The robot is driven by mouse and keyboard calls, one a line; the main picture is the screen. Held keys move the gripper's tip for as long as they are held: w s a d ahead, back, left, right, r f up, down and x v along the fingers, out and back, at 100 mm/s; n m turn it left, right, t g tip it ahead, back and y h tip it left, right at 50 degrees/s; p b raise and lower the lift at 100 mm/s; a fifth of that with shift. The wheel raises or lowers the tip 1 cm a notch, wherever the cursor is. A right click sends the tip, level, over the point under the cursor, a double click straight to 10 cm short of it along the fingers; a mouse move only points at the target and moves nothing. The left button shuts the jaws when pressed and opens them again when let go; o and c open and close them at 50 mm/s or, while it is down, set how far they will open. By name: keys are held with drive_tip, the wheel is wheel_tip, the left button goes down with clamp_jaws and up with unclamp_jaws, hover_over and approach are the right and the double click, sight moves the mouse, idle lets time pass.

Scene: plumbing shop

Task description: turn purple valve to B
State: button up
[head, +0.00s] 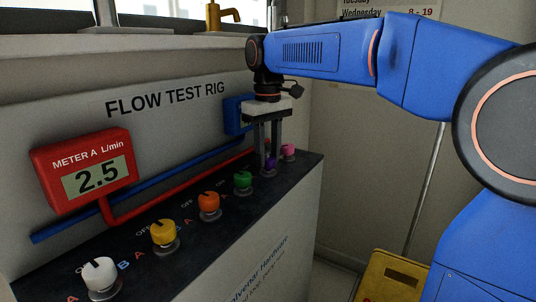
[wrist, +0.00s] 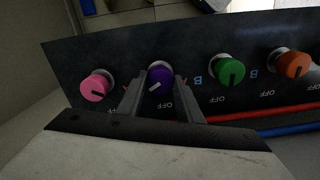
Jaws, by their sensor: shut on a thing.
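The purple valve (head: 270,163) is a round knob near the far end of the rig's dark top. In the wrist view, the purple valve (wrist: 160,75) stands between the fingers of my gripper (wrist: 158,88), which is shut on it from both sides. Its white mark slants to the lower left there, between straight down and left. The letters beside the purple valve are largely hidden by the fingers. In the head view, my gripper (head: 268,158) reaches down from above and partly covers the knob.
A pink valve (wrist: 96,86) stands close on one side and a green valve (wrist: 229,70) on the other. Orange (head: 209,206), yellow (head: 164,236) and white (head: 100,277) valves follow. A red meter (head: 85,170) reads 2.5. A blue meter (head: 233,118) is partly hidden behind my gripper.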

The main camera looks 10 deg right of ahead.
sight(269, 158)
drive_tip(key=o, duration=1)
drive_tip(key=shift+o, duration=0.2)
wheel_tip(269, 158, up, 18)
drive_tip(key=shift+f, duration=0.25)
drive_tip(key=shift+d+f, duration=0.1)
